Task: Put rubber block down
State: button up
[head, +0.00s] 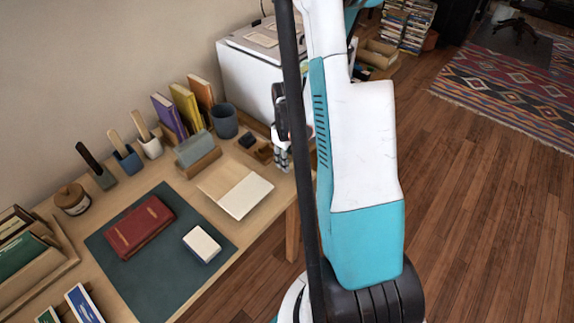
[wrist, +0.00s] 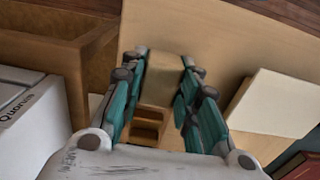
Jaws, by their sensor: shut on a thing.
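My gripper (wrist: 164,62) points down over the table's right part, with a tan block, seemingly the rubber block (wrist: 164,86), between its fingers. The fingers are closed on the block's sides. In the head view, my gripper (head: 282,157) shows beside my arm, close to the table's right edge. The block cannot be made out there. A wooden tray with compartments (wrist: 150,124) shows beyond the block in the wrist view. Whether the block touches the table is not clear.
A cream open notebook (head: 235,190) lies left of my gripper. A dark mat (head: 165,285) holds a red book (head: 138,228) and a white block (head: 202,244). A grey cup (head: 224,121) and a white machine (head: 255,70) stand behind. Bare tabletop shows around the fingers.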

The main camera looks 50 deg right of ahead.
jog(key=shift+f, duration=1.15)
jog(key=shift+f+b, duration=0.25)
jog(key=shift+b, duration=0.3)
jog(key=o, duration=1)
jog(key=shift+r, duration=0.1)
notch_tip(320, 180, up, 12)
jog(key=p, duration=0.5)
jog(key=shift+r, duration=0.2)
